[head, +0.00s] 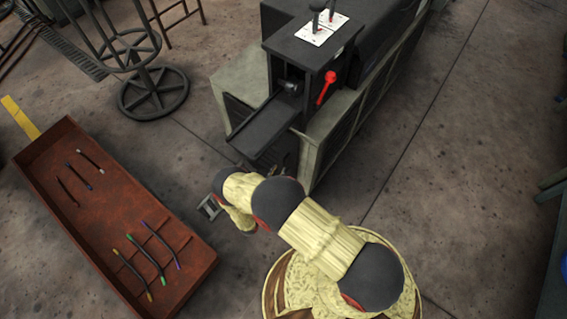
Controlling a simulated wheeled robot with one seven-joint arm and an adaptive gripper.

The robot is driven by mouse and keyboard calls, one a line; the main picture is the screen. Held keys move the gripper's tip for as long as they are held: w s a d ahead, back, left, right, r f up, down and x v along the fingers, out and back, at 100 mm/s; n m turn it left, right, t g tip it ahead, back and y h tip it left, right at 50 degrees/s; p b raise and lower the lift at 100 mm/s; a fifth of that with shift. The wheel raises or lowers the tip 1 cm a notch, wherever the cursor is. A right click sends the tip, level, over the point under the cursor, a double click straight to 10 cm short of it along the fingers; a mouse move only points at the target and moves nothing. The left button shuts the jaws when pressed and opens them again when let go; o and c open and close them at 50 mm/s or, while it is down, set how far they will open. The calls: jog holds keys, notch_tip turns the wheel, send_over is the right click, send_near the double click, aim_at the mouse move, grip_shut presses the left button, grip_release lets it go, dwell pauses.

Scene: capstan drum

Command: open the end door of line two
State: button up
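A dark machine cabinet (300,50) stands at top centre on a grey-green frame. A dark flat panel or chute (262,118) juts out from the cabinet's left side. I cannot tell which part is the end door of line two, or its state; no label is readable. My gripper (209,207) is low, left of my wrist and below the chute, apart from the red lever. It is small and partly hidden by my arm, so its opening is unclear.
A white plate (322,29) with two dark levers is on the cabinet top. A rust-red tray (110,235) with several coloured rods lies at left. A dark wheel-based stand (153,93) is at upper left. Floor (470,150) at right is clear.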

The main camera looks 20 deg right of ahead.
aim_at(284, 162)
jog(key=b+x, duration=0.1)
jog(key=x, duration=0.5)
jog(key=shift+c, duration=1.1)
jog(key=c, duration=0.4)
grip_shut()
